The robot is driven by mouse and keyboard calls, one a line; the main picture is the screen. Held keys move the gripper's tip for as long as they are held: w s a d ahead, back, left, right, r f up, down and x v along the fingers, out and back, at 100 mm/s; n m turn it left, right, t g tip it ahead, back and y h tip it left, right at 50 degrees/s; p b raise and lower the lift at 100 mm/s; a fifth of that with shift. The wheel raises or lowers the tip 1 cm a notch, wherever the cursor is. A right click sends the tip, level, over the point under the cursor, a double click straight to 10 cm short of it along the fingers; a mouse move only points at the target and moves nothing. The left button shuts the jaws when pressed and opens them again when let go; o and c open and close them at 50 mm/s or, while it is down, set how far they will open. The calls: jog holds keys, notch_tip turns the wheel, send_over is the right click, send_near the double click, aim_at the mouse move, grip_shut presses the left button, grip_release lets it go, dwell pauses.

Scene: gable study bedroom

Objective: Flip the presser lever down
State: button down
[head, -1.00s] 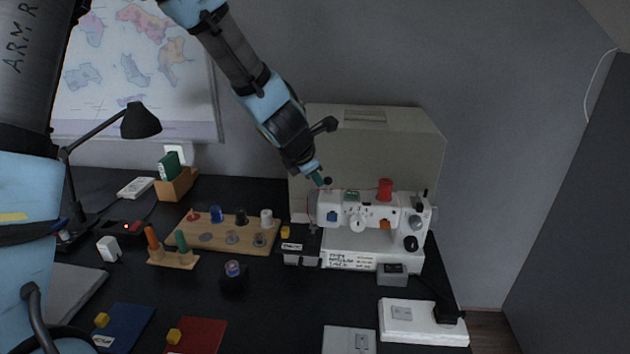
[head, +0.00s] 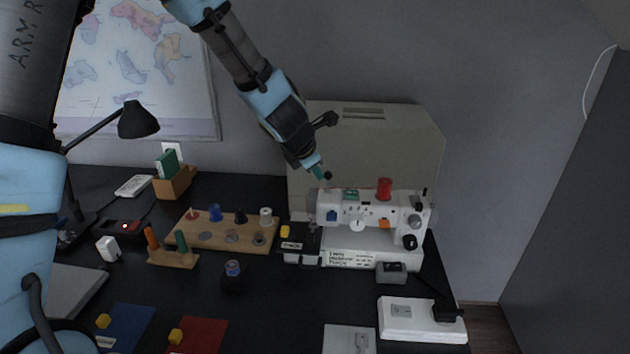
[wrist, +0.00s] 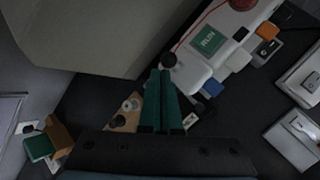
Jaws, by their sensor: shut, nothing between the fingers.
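The white sewing machine (head: 370,208) stands at the right of the desk, with a red spool on top. A small dark round knob (head: 328,176), which looks like the end of the presser lever, is above the machine's left end. My gripper (head: 319,173) is shut and empty, with its green fingertips close to this knob. In the wrist view the closed fingers (wrist: 161,76) end just below the knob (wrist: 169,60); I cannot tell whether they touch it. The lever's shaft is not clear. The green RUN label (wrist: 209,41) is on the machine in the wrist view.
A large beige case (head: 372,145) stands close behind the machine. A wooden spool board (head: 205,240) lies to its left, and a white switch box (head: 420,320) in front at right. The dark desk between is partly clear.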

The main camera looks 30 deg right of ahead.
jog(key=shift+w+d+r, duration=0.1)
jog(key=shift+w+d, duration=0.4)
jog(key=shift+r, duration=0.15)
jog(key=shift+r+p, duration=0.7)
jog(key=shift+p, duration=0.1)
jog(key=shift+a, duration=0.1)
